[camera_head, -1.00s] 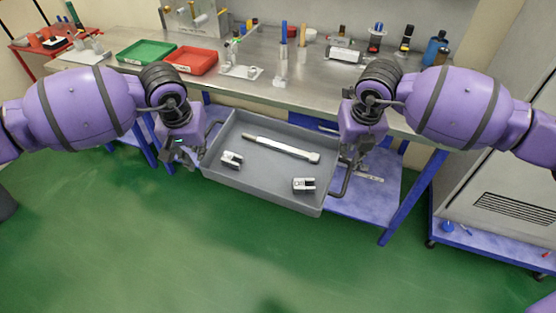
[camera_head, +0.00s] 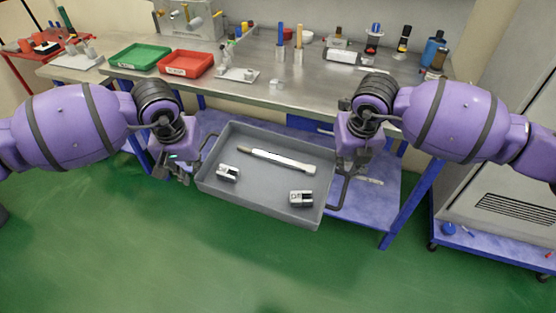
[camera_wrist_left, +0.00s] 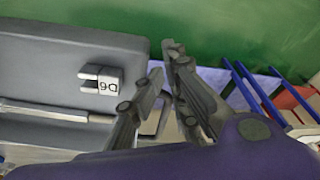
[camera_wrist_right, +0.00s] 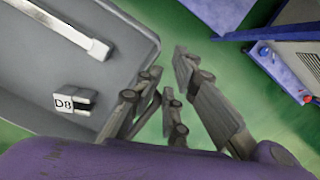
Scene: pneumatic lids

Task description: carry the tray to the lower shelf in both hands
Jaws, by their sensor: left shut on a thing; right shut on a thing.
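A grey tray (camera_head: 262,202) with raised walls hangs between my two grippers in the head view, in front of the bench and partly over its blue lower shelf (camera_head: 385,207). In it lie a long light bar (camera_head: 278,160) and two small metal blocks, one at left (camera_head: 228,173) and one at right (camera_head: 301,198). The blocks read D6 (camera_wrist_left: 108,84) and D8 (camera_wrist_right: 64,104) in the wrist views. My left gripper (camera_head: 190,170) is shut on the tray's left handle. My right gripper (camera_head: 345,165) is shut on its right handle (camera_head: 337,194). The fingertips are partly hidden.
The steel bench top (camera_head: 215,92) above carries a green bin (camera_head: 140,56), a red bin (camera_head: 186,64), bottles and tools. A blue bench leg (camera_head: 412,205) stands right of the tray. A grey cabinet (camera_head: 510,190) is further right. The green floor in front is clear.

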